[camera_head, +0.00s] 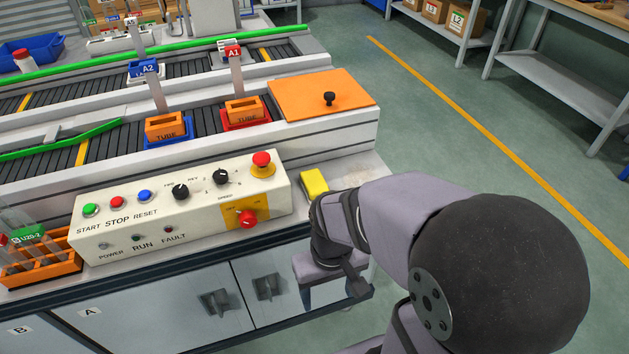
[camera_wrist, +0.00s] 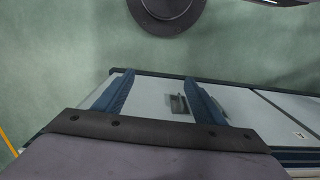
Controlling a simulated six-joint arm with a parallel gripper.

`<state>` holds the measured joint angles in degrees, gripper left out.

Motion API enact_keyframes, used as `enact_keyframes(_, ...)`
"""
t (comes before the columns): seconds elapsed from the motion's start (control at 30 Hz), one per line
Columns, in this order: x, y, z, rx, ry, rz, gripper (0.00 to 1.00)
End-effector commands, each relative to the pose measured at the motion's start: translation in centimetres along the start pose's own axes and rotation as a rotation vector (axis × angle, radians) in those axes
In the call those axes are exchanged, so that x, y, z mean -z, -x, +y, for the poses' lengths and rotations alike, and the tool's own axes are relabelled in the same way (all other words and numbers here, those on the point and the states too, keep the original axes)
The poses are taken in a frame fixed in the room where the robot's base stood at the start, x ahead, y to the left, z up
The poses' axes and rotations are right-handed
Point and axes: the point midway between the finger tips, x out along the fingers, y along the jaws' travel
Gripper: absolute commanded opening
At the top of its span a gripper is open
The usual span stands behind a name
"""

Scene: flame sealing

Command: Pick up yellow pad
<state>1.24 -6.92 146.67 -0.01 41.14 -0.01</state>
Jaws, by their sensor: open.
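The yellow pad (camera_head: 314,183) lies on the light bench top, just right of the control panel. My arm partly covers the bench beside it. My gripper shows in the wrist view (camera_wrist: 160,88) with its two blue fingers spread apart and nothing between them. It points at the cabinet front and the floor. The pad is not in the wrist view. In the head view my wrist hangs in front of the bench's right corner, and my fingers are hidden there.
The control panel (camera_head: 180,208) stands left of the pad, with a red emergency button (camera_head: 262,160) on top. An orange plate with a black knob (camera_head: 329,98) lies behind. Orange TUBE blocks (camera_head: 166,126) sit on the conveyor. The green floor (camera_head: 440,120) at right is open.

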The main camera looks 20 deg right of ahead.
Motion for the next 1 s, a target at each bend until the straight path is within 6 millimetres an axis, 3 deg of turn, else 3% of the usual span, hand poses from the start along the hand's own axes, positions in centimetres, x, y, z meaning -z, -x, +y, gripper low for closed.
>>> enact_keyframes(0.03,-0.4,1.5,0.3,0.000,-0.013,-0.025,0.64)
enact_keyframes(0.17,-1.7,3.3,1.0,0.004,-0.052,-0.111,0.64)
enact_keyframes(0.27,-1.0,5.2,1.8,0.009,-0.088,-0.156,0.64)
enact_keyframes(0.37,1.8,7.0,2.7,0.020,-0.132,-0.165,0.64)
enact_keyframes(0.43,5.2,8.0,3.6,0.028,-0.163,-0.136,0.64)
enact_keyframes(0.63,16.9,8.7,5.4,0.038,-0.141,0.074,0.64)
enact_keyframes(0.7,20.6,10.4,5.8,0.033,-0.115,0.170,0.64)
enact_keyframes(0.8,24.5,12.6,6.3,0.021,-0.066,0.281,0.64)
enact_keyframes(1.0,25.3,12.8,6.4,0.003,0.018,0.319,0.64)
